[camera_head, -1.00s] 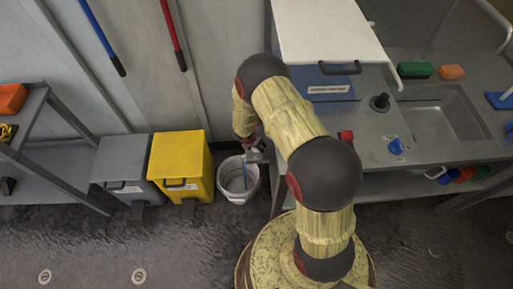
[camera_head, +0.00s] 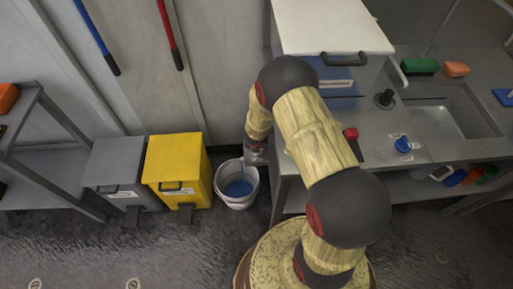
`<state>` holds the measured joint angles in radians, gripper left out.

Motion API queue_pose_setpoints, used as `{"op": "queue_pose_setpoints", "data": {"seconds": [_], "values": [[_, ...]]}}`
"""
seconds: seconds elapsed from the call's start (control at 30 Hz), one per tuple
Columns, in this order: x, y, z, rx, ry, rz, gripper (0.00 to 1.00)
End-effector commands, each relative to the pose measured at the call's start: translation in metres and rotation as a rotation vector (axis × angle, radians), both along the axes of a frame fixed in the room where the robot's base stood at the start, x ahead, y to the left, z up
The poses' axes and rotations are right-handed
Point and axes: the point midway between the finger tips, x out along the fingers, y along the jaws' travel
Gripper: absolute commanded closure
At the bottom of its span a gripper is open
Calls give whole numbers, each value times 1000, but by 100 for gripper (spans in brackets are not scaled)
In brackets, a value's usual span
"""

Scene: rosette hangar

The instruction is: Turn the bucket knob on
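A white bucket (camera_head: 236,203) stands on the floor left of the counter. Blue, water-like fill covers its inside, and a thin blue streak shows above it near the rim. A red knob (camera_head: 351,134) and a blue knob (camera_head: 403,145) sit on the counter's front part. Their labels are too small to read, so I cannot tell which is the bucket knob. My gripper (camera_head: 256,156) points down by the counter's left edge, just above and beside the bucket. My arm hides part of it, and its fingers are too small to judge.
A yellow bin (camera_head: 178,170) and a grey bin (camera_head: 118,172) stand left of the bucket. The counter (camera_head: 375,152) holds a white-lidded box (camera_head: 330,30), a black knob (camera_head: 384,98) and a sink (camera_head: 450,120). A grey shelf (camera_head: 60,160) stands at far left. The front floor is open.

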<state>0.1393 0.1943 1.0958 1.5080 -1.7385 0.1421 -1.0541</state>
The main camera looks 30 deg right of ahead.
Motion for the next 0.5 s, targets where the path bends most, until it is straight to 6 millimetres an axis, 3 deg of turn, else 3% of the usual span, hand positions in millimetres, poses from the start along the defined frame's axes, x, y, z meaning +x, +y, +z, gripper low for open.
{"op": "queue_pose_setpoints", "data": {"seconds": [0.27,0.3,0.5], "values": [[1,0,1,0,-2,0,88],[2,0,1,0,-2,0,61],[1,0,1,-1,-2,-1,50]]}}
